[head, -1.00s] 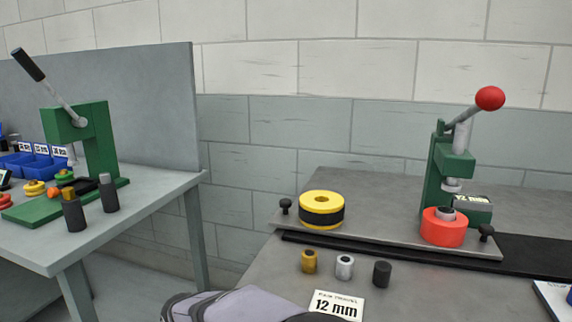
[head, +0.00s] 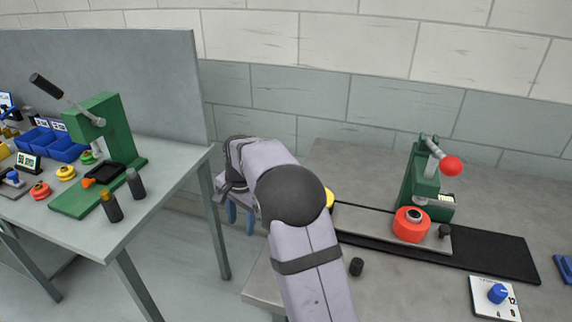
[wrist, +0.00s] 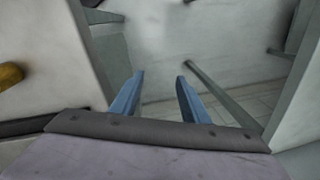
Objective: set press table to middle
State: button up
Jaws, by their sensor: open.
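The press table, a grey sliding plate (head: 372,222), lies on a black rail (head: 490,253) in front of the green press (head: 424,183) in the head view. A red ring (head: 410,226) stands on it by the press, with a black knob (head: 445,231) at its right end. A yellow ring (head: 330,198) shows only as a sliver behind my arm. The plate's left end is hidden there. My gripper (head: 240,214) is open and empty, left of the plate, over the gap between the tables. Its blue fingers (wrist: 160,80) point down towards the floor in the wrist view.
A black cylinder (head: 356,267) and a card with a blue dial (head: 497,293) lie in front of the rail. A red-balled lever (head: 452,166) sticks out from the press. The left table (head: 170,195) holds another green press, blue bins and small parts.

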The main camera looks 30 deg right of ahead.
jog(key=d+r+m+p, duration=0.2)
jog(key=d+r+p, duration=0.2)
jog(key=d+r+m+g+p, duration=0.1)
jog(key=d+r+m+p, duration=0.1)
jog(key=d+r+p, duration=0.3)
jog(key=d+r+m+p, duration=0.1)
jog(key=d+r+p, duration=0.3)
jog(key=d+r, duration=0.1)
jog(key=shift+s+m+g+p, duration=0.2)
jog(key=shift+m+g+p, duration=0.1)
jog(key=shift+m+p, duration=0.1)
jog(key=shift+a+f+p, duration=0.1)
jog(key=shift+f+p, duration=1.15)
jog(key=shift+f, duration=2.5)
jog(key=shift+c, duration=0.2)
grip_shut()
